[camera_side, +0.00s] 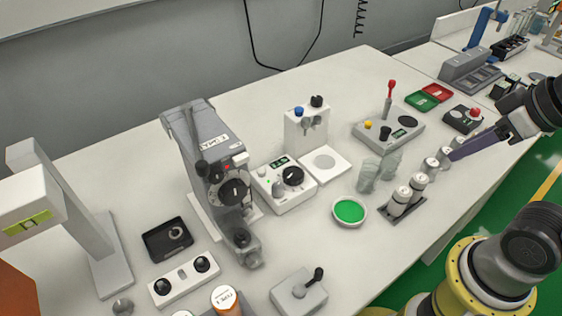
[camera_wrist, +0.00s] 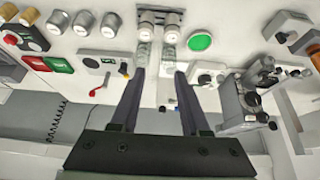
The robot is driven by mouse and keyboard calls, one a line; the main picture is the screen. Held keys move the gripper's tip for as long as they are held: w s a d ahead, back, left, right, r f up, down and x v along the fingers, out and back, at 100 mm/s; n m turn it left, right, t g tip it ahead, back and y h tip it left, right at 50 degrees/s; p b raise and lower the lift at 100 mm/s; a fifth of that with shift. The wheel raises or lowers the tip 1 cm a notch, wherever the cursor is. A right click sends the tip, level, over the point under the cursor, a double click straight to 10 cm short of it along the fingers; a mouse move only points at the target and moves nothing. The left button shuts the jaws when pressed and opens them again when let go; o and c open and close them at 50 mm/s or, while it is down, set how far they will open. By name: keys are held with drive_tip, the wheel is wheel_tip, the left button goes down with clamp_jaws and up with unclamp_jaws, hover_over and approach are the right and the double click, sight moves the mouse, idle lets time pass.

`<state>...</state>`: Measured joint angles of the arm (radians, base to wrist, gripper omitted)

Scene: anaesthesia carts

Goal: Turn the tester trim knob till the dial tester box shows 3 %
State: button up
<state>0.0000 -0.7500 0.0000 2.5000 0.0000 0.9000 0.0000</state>
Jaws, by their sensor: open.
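The dial tester box (camera_side: 284,188) is a small white box in the middle of the bench in the side view, with a small lit display (camera_side: 281,162) whose figures are too small to read. A black round knob (camera_side: 293,176) sits on its sloped face, and a smaller grey knob shows beside it. I cannot tell for sure which is the trim knob. A white box that looks like the tester (camera_wrist: 208,72) shows right of my fingers in the wrist view. My gripper (camera_wrist: 160,76) is open and empty, held at the bench's right side, well away from the box.
A grey microscope-like instrument (camera_side: 205,150) stands close left of the tester. A white stand with blue and black knobs (camera_side: 305,128) is behind it. A green dish (camera_side: 349,211), clear cups (camera_side: 378,170) and several capped silver jars (camera_side: 401,197) lie between my gripper and the tester.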

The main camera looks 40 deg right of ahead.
drive_tip(key=shift+o, duration=1.3)
drive_tip(key=w+a+r+n, duration=0.2)
drive_tip(key=w+r+n, duration=0.2)
drive_tip(key=w+r, duration=0.25)
drive_tip(key=n+g, duration=0.6)
drive_tip(key=n, duration=0.3)
hover_over(278, 186)
wheel_tip(278, 186, down, 9)
wheel_tip(278, 186, down, 14)
drive_tip(key=shift+r, duration=0.25)
